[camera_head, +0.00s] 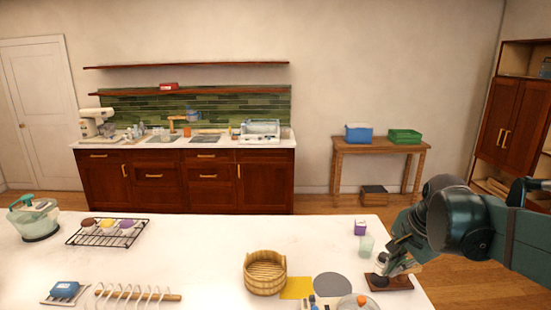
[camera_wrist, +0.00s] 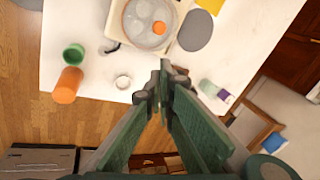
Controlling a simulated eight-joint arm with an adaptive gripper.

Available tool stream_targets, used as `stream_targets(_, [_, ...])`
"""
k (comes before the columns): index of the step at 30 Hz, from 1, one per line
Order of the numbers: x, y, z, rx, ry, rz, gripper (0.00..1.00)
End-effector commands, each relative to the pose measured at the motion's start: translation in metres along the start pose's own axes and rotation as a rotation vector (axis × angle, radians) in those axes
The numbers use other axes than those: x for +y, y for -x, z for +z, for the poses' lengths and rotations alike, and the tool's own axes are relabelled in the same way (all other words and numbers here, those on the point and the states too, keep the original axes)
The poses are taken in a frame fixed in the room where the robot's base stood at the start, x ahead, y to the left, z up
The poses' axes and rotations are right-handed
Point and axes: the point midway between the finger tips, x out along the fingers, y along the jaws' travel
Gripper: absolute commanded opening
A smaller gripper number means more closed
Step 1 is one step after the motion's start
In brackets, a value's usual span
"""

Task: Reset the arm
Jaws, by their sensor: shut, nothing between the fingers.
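My gripper (camera_head: 391,266) is at the right end of the white table in the head view, above or close to a small dark brown board (camera_head: 403,284). In the wrist view my gripper (camera_wrist: 161,88) has its two fingertips together, with nothing held. The board is mostly hidden by the fingers there.
The white table (camera_head: 200,265) holds a wooden tub (camera_head: 265,276), a wire rack (camera_head: 107,234) and a blender-like appliance (camera_head: 34,219). A clear-lidded pot (camera_wrist: 140,30), a green cup (camera_wrist: 73,53) and an orange cylinder (camera_wrist: 67,85) stand near the fingers. The table's middle left is clear.

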Motion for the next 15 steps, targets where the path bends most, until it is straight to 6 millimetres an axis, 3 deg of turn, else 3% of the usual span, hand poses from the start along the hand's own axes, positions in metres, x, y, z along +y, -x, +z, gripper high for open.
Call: stream_targets(15, [0.042,0.014,0.075,0.088,0.486,-0.068,0.00])
